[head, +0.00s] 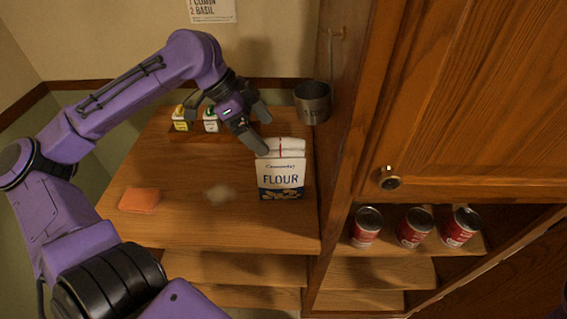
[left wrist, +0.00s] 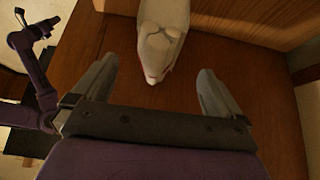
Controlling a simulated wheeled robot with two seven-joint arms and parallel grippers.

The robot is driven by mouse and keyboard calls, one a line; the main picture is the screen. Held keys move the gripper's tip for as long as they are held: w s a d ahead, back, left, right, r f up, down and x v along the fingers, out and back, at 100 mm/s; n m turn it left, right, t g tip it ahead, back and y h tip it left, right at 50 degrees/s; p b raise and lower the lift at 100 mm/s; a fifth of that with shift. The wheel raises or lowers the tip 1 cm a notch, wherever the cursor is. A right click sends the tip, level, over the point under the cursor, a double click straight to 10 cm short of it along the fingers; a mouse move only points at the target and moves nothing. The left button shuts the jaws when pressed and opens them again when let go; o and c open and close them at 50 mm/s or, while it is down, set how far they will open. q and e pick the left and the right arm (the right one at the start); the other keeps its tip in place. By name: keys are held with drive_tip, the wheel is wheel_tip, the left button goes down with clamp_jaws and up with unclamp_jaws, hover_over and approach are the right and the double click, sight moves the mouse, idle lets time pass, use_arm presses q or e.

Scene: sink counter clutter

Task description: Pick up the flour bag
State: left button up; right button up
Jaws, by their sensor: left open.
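The flour bag (head: 281,173) is white with a dark blue lower band and the word FLOUR. It stands upright on the wooden counter (head: 180,220), near its right side. My left gripper (head: 263,134) is at the top of the bag, with its fingers apart. In the left wrist view the bag's pale top (left wrist: 165,40) lies ahead of and between the two open fingers of my left gripper (left wrist: 158,90). No grip on the bag shows. My right gripper is in neither view.
Two small spice containers (head: 181,119) stand behind, to the left of the bag. A grey metal cup (head: 312,103) is by the cabinet side. An orange cloth or sponge (head: 139,200) lies at left. Red cans (head: 366,226) stand on a lower shelf. A pale powder patch (head: 219,193) marks the counter.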

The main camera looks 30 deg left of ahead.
sight(277, 148)
use_arm(q)
drive_tip(key=shift+s+d+f, duration=0.1)
drive_tip(key=shift+d+f, duration=0.2)
drive_tip(key=shift+f, duration=0.1)
drive_tip(key=x, duration=0.2)
drive_tip(key=p+x, duration=0.1)
drive_tip(key=x, duration=0.2)
drive_tip(key=shift+w+f, duration=0.3)
drive_tip(key=shift+w, duration=0.05)
drive_tip(key=shift+d+f, duration=0.1)
drive_tip(key=shift+f, duration=0.1)
drive_tip(key=shift+s, duration=0.15)
drive_tip(key=shift+r, duration=0.15)
clamp_jaws()
